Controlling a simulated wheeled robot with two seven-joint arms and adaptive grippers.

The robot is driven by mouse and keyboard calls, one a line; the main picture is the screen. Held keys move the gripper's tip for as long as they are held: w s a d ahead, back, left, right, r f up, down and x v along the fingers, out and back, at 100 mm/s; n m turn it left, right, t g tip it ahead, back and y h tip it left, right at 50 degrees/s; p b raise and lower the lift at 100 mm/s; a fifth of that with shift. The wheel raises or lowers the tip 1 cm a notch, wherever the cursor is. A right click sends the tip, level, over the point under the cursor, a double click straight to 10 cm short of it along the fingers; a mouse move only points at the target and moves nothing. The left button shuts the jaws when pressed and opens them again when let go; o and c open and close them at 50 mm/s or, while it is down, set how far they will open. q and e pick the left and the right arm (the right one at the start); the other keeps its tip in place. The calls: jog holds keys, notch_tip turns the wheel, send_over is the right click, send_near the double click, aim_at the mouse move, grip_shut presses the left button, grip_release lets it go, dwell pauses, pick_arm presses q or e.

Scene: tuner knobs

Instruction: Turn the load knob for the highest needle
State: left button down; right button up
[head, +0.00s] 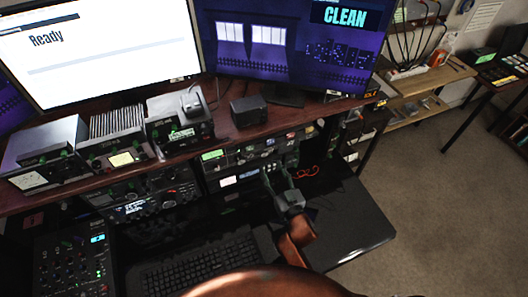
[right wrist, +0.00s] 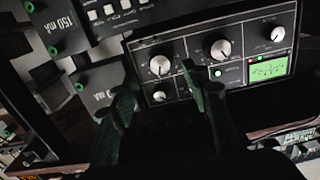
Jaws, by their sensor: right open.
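My right gripper (head: 275,178) is in front of the lower equipment rack in the head view. Its two fingers show apart and empty in the right wrist view (right wrist: 160,90). Beyond them is a dark tuner panel (right wrist: 190,80) with a left large knob (right wrist: 160,65), a middle large knob (right wrist: 220,50), a right knob (right wrist: 277,33) and a small knob (right wrist: 159,96). The labels are too small to read, so I cannot tell which is the load knob. A lit green meter (right wrist: 268,68) sits at the panel's right; its needles are unclear. My left gripper is not in view.
Radio boxes (head: 118,155) line the wooden shelf (head: 232,140) above the rack. A keyboard (head: 195,262) and a mixer (head: 75,265) lie on the dark desk (head: 350,215). One monitor (head: 100,50) reads "Ready"; the other (head: 290,45) reads "CLEAN".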

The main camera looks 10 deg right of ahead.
aim_at(264, 155)
jog(key=w, duration=0.3)
jog(key=w+a, duration=0.1)
jog(key=w, duration=0.1)
jog(key=shift+w, duration=0.35)
jog(key=shift+w+a+b, duration=0.1)
jog(key=shift+w+b, duration=0.2)
jog(key=c, duration=1.2)
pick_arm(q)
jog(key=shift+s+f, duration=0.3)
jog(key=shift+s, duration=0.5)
pick_arm(e)
jog(key=shift+o, duration=0.2)
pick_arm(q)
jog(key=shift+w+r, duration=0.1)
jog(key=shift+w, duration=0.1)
